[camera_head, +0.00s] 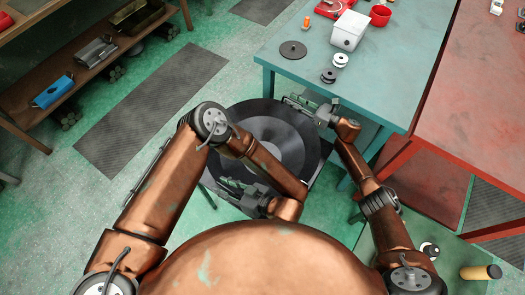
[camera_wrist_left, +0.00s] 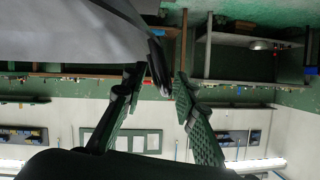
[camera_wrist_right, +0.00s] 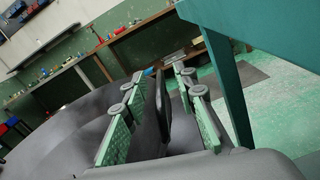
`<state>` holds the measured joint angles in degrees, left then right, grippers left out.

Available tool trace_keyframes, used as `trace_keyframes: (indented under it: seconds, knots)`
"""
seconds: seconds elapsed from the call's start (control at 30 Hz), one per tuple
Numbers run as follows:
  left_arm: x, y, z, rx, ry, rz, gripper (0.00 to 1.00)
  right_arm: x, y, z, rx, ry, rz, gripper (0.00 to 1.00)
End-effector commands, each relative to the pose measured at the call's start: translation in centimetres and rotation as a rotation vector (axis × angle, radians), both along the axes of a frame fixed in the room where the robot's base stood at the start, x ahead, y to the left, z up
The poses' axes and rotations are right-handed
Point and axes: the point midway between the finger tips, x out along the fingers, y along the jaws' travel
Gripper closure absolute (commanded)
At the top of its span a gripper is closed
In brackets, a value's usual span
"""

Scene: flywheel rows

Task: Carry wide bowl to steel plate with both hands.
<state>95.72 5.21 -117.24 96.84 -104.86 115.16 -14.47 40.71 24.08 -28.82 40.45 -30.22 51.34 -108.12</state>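The wide bowl (camera_head: 262,112) is a dark grey round vessel low in front of me, beside the teal table; my left arm covers part of it. My left gripper (camera_head: 228,190) is at its near left rim. In the left wrist view the fingers (camera_wrist_left: 158,100) are apart, with the bowl's edge (camera_wrist_left: 157,62) between their tips. My right gripper (camera_head: 302,103) is at the far right rim. In the right wrist view its fingers (camera_wrist_right: 160,115) stand apart on either side of the bowl's wall (camera_wrist_right: 152,120), with gaps visible. I cannot pick out a steel plate.
The teal table (camera_head: 385,80) is close beyond the right gripper, holding black discs (camera_head: 293,50), a white box (camera_head: 349,30) and a red cup (camera_head: 380,15). A red table (camera_head: 470,110) stands right. A wooden shelf (camera_head: 75,75) stands left. Floor on the left is open.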

Motion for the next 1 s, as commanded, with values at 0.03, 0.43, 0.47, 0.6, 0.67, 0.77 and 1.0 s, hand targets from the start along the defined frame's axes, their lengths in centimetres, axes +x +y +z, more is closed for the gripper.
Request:
trace_keyframes:
  seconds: [0.03, 0.43, 0.47, 0.6, 0.67, 0.77, 1.0]
  knots:
    - [0.0, -0.01, 0.0, 0.0, 0.0, 0.0, 0.78, -0.01, -0.01, 0.0, 0.0, 0.0, 0.0, 0.78]
    - [0.0, -0.04, 0.01, 0.0, -0.001, 0.0, 1.0, -0.01, -0.03, 0.0, 0.0, 0.0, 0.0, 1.0]
    - [0.0, -0.04, 0.01, 0.0, -0.001, 0.0, 1.0, -0.01, -0.04, 0.0, 0.0, 0.0, 0.0, 1.0]
    - [0.01, -0.04, 0.01, -0.001, -0.001, -0.001, 1.0, -0.01, -0.04, 0.0, 0.0, 0.0, 0.0, 1.0]
    - [0.01, -0.04, 0.01, -0.001, -0.001, -0.001, 1.0, -0.01, -0.04, 0.0, 0.0, 0.0, 0.0, 1.0]
    - [0.01, -0.04, 0.01, -0.001, -0.001, -0.001, 1.0, -0.01, -0.04, -0.01, 0.0, 0.0, 0.0, 1.0]
    - [0.01, -0.04, 0.01, -0.001, -0.001, -0.001, 1.0, -0.01, -0.05, -0.01, 0.0, 0.0, 0.0, 1.0]
